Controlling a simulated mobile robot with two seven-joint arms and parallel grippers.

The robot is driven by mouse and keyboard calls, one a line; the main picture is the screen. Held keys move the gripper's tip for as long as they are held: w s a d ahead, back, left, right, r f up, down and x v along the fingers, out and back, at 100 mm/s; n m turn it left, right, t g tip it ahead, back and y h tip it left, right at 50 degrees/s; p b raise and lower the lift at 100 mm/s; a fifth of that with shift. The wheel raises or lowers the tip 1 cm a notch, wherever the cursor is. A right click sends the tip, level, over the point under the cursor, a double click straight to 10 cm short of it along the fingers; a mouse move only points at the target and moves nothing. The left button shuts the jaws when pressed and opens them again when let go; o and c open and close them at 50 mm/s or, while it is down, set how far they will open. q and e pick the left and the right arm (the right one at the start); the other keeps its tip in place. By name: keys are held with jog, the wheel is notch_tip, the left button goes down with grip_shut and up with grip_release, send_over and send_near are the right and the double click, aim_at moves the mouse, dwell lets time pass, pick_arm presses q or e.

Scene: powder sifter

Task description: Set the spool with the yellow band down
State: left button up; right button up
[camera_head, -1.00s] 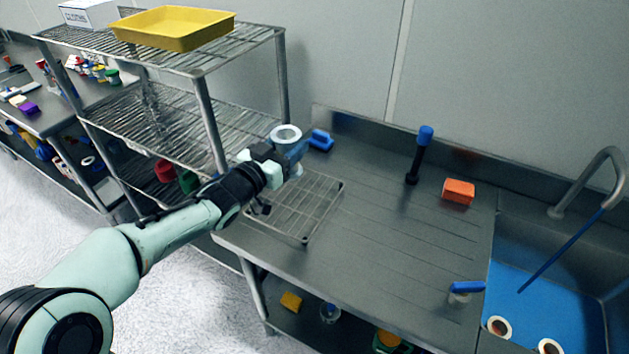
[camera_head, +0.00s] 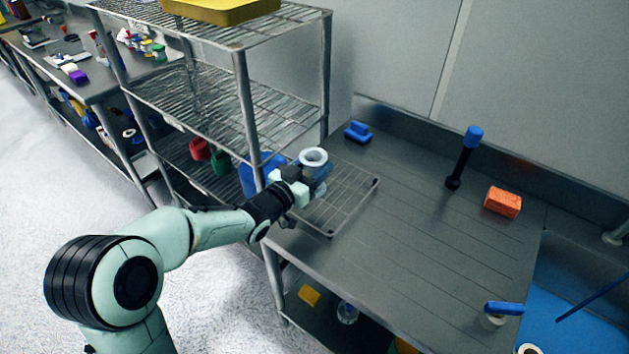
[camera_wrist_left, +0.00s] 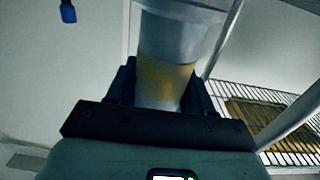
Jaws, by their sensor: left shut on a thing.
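My left gripper (camera_head: 305,188) is shut on the spool (camera_head: 314,157), whose pale round flange with a central hole faces up in the head view. In the left wrist view the spool (camera_wrist_left: 168,75) stands between the two dark fingers, with a dull yellow band around its narrow part and a wide grey flange above. The spool is over or near the left part of the wire rack (camera_head: 345,200) on the steel counter; I cannot tell the height between them. The gripper hides the spool's lower end in the head view. My right gripper is not in view.
The rest of the wire rack is bare. A blue-handled brush (camera_head: 357,132), a blue-topped black tool (camera_head: 463,158), an orange sponge (camera_head: 503,201) and a blue-handled scraper (camera_head: 503,308) are on the counter (camera_head: 420,240). A wire shelf unit (camera_head: 243,105) stands close at left.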

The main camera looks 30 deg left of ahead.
pick_arm(q)
notch_tip(320, 180, down, 4)
jog(key=shift+f, duration=0.2)
jog(key=shift+b, duration=0.3)
